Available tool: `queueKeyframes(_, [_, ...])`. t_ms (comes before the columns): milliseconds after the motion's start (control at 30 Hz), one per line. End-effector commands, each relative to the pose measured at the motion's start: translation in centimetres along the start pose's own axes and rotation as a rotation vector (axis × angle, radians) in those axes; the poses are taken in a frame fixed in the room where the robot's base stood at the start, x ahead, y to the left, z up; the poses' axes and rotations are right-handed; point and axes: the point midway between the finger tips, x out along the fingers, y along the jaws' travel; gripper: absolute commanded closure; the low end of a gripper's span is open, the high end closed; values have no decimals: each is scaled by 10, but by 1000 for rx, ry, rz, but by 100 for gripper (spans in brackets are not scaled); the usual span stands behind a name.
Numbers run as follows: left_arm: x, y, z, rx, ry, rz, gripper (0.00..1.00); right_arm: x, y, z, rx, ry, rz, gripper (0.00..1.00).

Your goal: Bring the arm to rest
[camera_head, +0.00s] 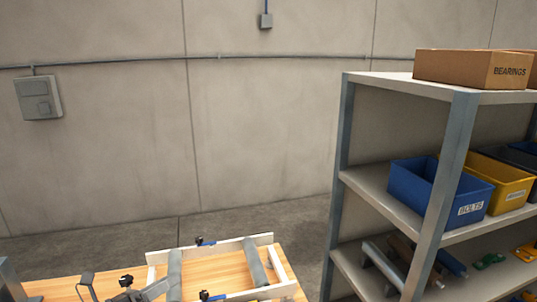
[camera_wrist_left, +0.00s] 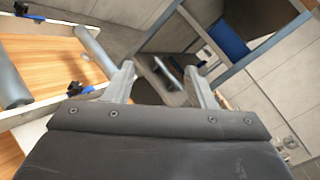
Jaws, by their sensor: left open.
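My left gripper (camera_head: 122,288) shows at the bottom left of the head view, cut off by the lower edge, over the wooden table. In the left wrist view its two grey fingers (camera_wrist_left: 160,70) stand well apart with nothing between them. The gripper is open and empty. My right gripper is in neither view.
A wooden table (camera_head: 218,270) carries a white frame with grey rollers (camera_head: 255,262) and clamps with black knobs. A metal shelf (camera_head: 452,165) on the right holds a BEARINGS carton (camera_head: 455,66), a blue BOLTS bin (camera_head: 420,185) and a yellow bin (camera_head: 512,190). Bare floor lies behind.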

Motion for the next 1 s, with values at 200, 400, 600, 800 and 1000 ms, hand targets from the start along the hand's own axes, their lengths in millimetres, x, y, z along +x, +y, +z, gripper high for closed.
queueKeyframes(200, [-35,-15,32,-371,-419,-26,50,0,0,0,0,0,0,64])
queueKeyframes(400, [-89,4,41,-750,-771,34,50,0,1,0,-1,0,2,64])
queueKeyframes(600, [-149,36,11,-1148,-1082,175,50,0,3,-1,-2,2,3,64])
queueKeyframes(800, [-205,55,-58,-1547,-1338,407,50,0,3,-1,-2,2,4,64])
queueKeyframes(1000, [-246,42,-144,-1895,-1504,715,50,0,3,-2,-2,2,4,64])
